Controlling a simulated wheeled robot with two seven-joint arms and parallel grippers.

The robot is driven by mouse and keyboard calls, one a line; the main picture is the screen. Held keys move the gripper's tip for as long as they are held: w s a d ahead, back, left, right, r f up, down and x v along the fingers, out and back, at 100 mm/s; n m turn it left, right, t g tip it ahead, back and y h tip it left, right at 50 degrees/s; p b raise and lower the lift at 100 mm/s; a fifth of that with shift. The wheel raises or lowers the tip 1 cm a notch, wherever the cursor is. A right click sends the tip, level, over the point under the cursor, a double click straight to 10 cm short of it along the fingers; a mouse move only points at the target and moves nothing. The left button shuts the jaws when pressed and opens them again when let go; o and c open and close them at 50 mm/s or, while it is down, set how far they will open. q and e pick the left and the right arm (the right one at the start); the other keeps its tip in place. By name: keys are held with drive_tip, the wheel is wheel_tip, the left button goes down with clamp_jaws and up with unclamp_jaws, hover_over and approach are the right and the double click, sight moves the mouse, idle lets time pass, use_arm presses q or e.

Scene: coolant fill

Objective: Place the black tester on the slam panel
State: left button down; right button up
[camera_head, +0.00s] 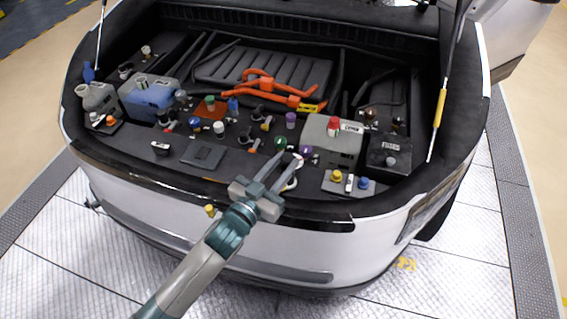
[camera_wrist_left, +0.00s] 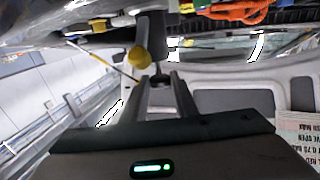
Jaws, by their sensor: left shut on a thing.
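In the head view, my left gripper (camera_head: 289,158) comes in from the lower left and reaches over the front edge of the car's open compartment. In the left wrist view, the gripper (camera_wrist_left: 158,82) is shut on a dark upright thing, which looks like the black tester (camera_wrist_left: 156,35). A yellow knob (camera_wrist_left: 139,57) shows beside it; I cannot tell whether it belongs to the tester. In the head view, I cannot pick the tester out clearly among the fittings behind the fingers. The slam panel appears to be the dark front ledge (camera_head: 125,168). My right gripper is not in view.
A grey tank with a red cap (camera_head: 333,127) and a black box (camera_head: 388,153) stand to the right. A blue reservoir (camera_head: 150,98) stands at left. Orange cables (camera_head: 265,84) lie behind. A flat dark pad (camera_head: 202,154) lies left of the gripper. Small fittings crowd the middle.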

use_arm(q)
drive_tip(key=c, duration=1.8)
unclamp_jaws()
drive_tip(key=shift+f, duration=0.15)
drive_tip(key=o, duration=0.4)
drive_tip(key=shift+s, duration=0.1)
drive_tip(key=b+v, duration=0.3)
drive_tip(key=v, duration=0.7)
drive_tip(key=shift+s+a, duration=0.2)
drive_tip(key=shift+s, duration=0.1)
drive_tip(key=shift+s+a, duration=0.3)
drive_tip(key=shift+s, duration=0.15)
